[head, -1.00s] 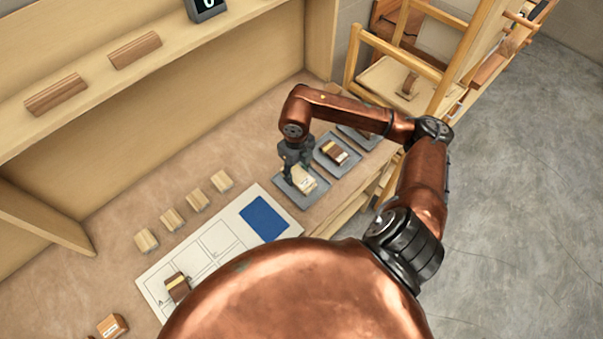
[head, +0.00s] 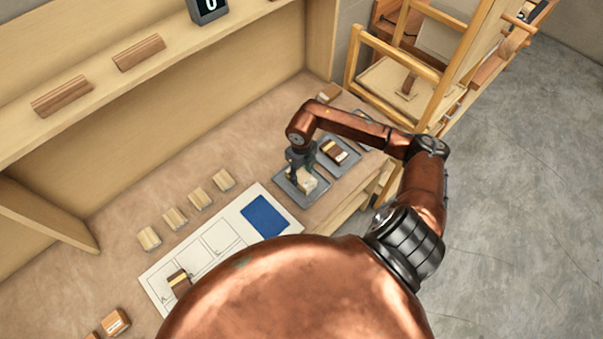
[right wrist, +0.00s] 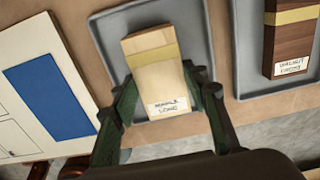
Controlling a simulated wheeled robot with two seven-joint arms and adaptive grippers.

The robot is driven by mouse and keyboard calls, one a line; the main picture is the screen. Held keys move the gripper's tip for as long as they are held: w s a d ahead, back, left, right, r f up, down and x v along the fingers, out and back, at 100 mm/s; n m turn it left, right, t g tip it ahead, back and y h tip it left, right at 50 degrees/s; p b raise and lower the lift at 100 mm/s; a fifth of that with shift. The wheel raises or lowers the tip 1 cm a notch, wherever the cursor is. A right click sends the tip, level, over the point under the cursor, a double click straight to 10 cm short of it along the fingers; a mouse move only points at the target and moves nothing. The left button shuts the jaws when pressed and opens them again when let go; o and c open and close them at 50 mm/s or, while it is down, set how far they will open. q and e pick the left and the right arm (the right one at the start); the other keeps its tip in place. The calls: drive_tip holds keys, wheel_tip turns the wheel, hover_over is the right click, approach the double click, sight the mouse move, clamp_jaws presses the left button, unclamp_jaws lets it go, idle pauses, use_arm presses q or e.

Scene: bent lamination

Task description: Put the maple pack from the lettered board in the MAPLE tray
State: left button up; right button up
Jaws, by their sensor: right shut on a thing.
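The maple pack (right wrist: 155,77) is a pale block with a yellow band and a label that seems to read MAPLE LONG. It also shows in the head view (head: 308,182). My right gripper (head: 299,177) is shut on it, with the dark green fingers (right wrist: 160,98) on either side in the right wrist view. The pack is over a grey tray (right wrist: 107,30); I cannot tell whether it touches the tray floor. This tray's name is not visible. The lettered board (head: 218,237) lies to the left. My left gripper is not in view.
A neighbouring grey tray (right wrist: 245,45) holds a dark walnut pack (right wrist: 290,42). Several small pale blocks (head: 198,199) stand behind the board. A wooden rack (head: 395,62) is at the right.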

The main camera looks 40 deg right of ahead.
sight(302, 176)
drive_tip(key=shift+f, duration=0.15)
drive_tip(key=o, duration=1.2)
drive_tip(key=shift+r, duration=0.3)
wheel_tip(302, 176, up, 12)
drive_tip(key=shift+f+b, duration=0.1)
drive_tip(key=shift+b, duration=0.85)
